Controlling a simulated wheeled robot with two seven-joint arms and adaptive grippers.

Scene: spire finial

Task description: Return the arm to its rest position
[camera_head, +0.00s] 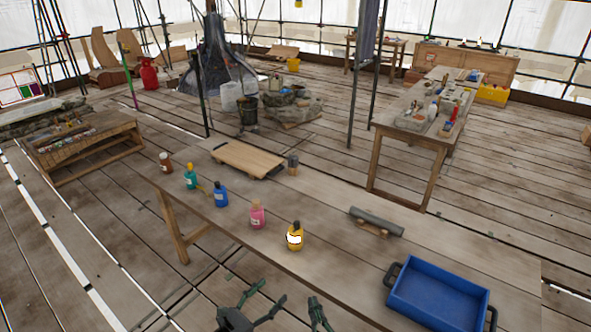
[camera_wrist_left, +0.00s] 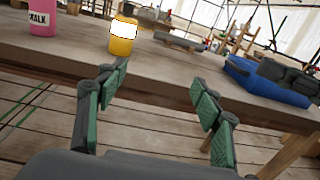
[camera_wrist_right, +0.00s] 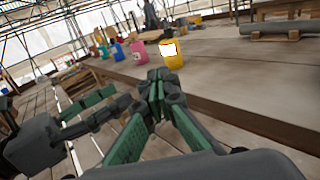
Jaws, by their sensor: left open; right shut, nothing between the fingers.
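My left gripper (camera_head: 272,291) is in front of the table's near edge in the head view. Its green-padded fingers stand wide apart with nothing between them in the left wrist view (camera_wrist_left: 155,88). My right gripper (camera_head: 316,303) is just right of it, also in front of the edge and cut off by the frame bottom. In the right wrist view its fingertips (camera_wrist_right: 157,82) meet and hold nothing. Both grippers are apart from the bottles. The yellow bottle (camera_head: 295,238) stands upright on the table beyond them.
On the long wooden table (camera_head: 330,265) stand pink (camera_head: 257,215), blue (camera_head: 221,195), teal (camera_head: 190,177) and brown (camera_head: 165,163) bottles. A wooden board (camera_head: 247,159), a grey roll on a wooden rest (camera_head: 376,221) and a blue tray (camera_head: 437,293) are also there. The table middle has bare room.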

